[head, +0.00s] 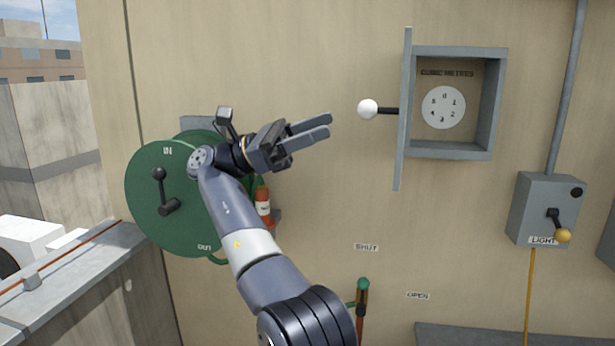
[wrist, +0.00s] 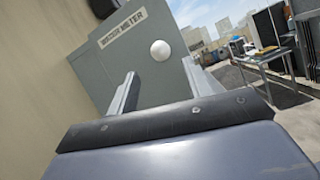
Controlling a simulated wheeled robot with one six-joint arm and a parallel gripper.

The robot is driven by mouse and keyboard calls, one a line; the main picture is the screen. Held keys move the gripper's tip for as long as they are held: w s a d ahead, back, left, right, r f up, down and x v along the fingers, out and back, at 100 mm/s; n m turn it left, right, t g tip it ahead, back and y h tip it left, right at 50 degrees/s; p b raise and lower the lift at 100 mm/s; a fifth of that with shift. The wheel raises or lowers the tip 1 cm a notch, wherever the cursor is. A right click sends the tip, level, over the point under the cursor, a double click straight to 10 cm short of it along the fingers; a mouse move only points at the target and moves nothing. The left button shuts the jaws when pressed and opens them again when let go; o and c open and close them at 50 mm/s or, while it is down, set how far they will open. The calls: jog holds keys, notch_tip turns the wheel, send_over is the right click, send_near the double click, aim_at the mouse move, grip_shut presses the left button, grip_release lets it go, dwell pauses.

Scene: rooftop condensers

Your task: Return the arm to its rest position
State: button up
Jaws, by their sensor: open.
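My arm reaches up from the bottom of the head view, and my gripper (head: 328,126) points right, in front of the tan wall. The gripper is open, with nothing between its two fingers. Its tips are left of the white ball knob (head: 368,109) of the meter box door (head: 403,150), with a visible gap in the picture. The door stands open and shows nearly edge-on. In the wrist view the fingers of my gripper (wrist: 160,75) are spread, and the knob (wrist: 161,50) shows beyond them on the grey door (wrist: 120,65).
A green hose reel (head: 145,220) with a crank is behind my arm at left. An orange-banded nozzle (head: 263,208) hangs beside it. The open meter box (head: 497,110) and a light switch box (head: 535,210) are at right. A green-topped lever (head: 362,300) is low, close to my arm.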

aim_at(373, 107)
jog(key=shift+p+x, duration=0.55)
jog(key=shift+x, duration=4)
jog(key=shift+s+a, duration=0.1)
jog(key=shift+a, duration=0.05)
jog(key=shift+a+f, duration=0.25)
jog(key=shift+a, duration=0.1)
jog(key=v, duration=1)
jog(key=x, duration=1.1)
jog(key=shift+a+r, duration=0.1)
jog(key=shift+r, duration=0.1)
jog(key=shift+d+n+t+p, duration=0.3)
jog(key=shift+d+t+p, duration=0.1)
jog(key=shift+t+p, duration=0.1)
jog(key=shift+s, duration=0.1)
